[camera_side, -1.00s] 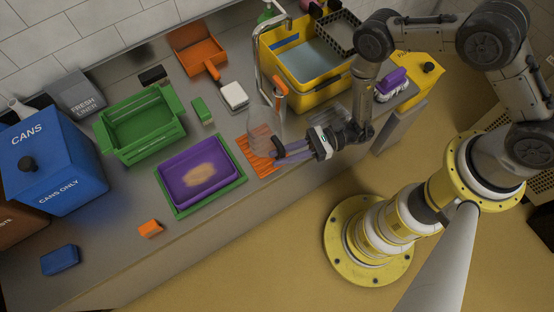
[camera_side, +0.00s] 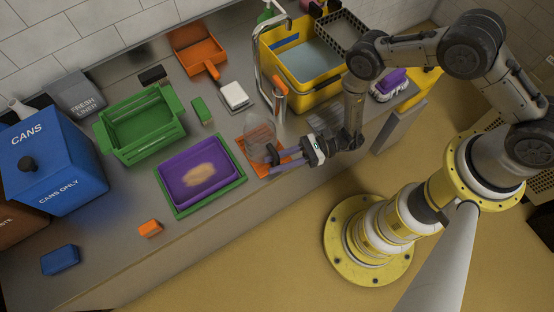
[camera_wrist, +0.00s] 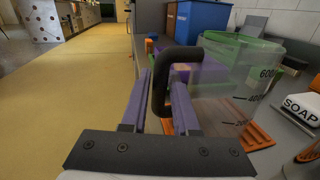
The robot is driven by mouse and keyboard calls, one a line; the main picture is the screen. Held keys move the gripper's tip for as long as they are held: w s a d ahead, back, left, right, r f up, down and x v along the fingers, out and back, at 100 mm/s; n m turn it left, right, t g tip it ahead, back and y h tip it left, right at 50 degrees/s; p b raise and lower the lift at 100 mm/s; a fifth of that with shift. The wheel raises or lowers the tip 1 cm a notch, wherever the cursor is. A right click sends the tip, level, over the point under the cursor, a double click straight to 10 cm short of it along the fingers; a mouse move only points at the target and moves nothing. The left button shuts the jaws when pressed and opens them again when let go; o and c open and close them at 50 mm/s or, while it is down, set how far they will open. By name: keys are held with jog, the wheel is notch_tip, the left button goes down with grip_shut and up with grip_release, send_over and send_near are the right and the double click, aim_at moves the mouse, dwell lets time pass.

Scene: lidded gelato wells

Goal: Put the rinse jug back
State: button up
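The rinse jug (camera_side: 259,130) is clear, with measuring marks and a dark handle. It is upright over the orange ribbed mat (camera_side: 251,167), at the front of the counter; I cannot tell whether its base touches the mat. My gripper (camera_side: 274,160) reaches it from the right, with its purple fingers on either side of the handle. In the wrist view the jug body (camera_wrist: 222,95) is right of my gripper (camera_wrist: 163,85), and the dark handle fills the gap between the fingers.
A steel tap (camera_side: 258,70) and an orange-topped canister (camera_side: 279,100) stand close behind the jug. The yellow basin (camera_side: 307,92) is behind right. A purple tray (camera_side: 170,192) on a green base lies to the left.

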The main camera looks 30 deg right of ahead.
jog(key=shift+o, duration=1.3)
jog(key=shift+r, duration=0.1)
jog(key=v, duration=1.2)
jog(key=shift+r, duration=0.1)
notch_tip(320, 180, up, 23)
jog(key=w+d+n+g+h, duration=0.1)
jog(key=d+n+g+h, duration=0.2)
jog(key=n+g+h, duration=0.55)
jog(key=s+d+r+n+t+h, duration=0.4)
jog(key=s+d+r+n+t, duration=0.1)
jog(key=r, duration=0.4)
jog(key=s+d+r+n+t+h, duration=0.5)
jog(key=s+d+r+n, duration=0.2)
jog(key=s+d+r, duration=0.1)
jog(key=shift+d+r, duration=0.7)
jog(key=shift+d, duration=0.45)
jog(key=shift+s, duration=0.15)
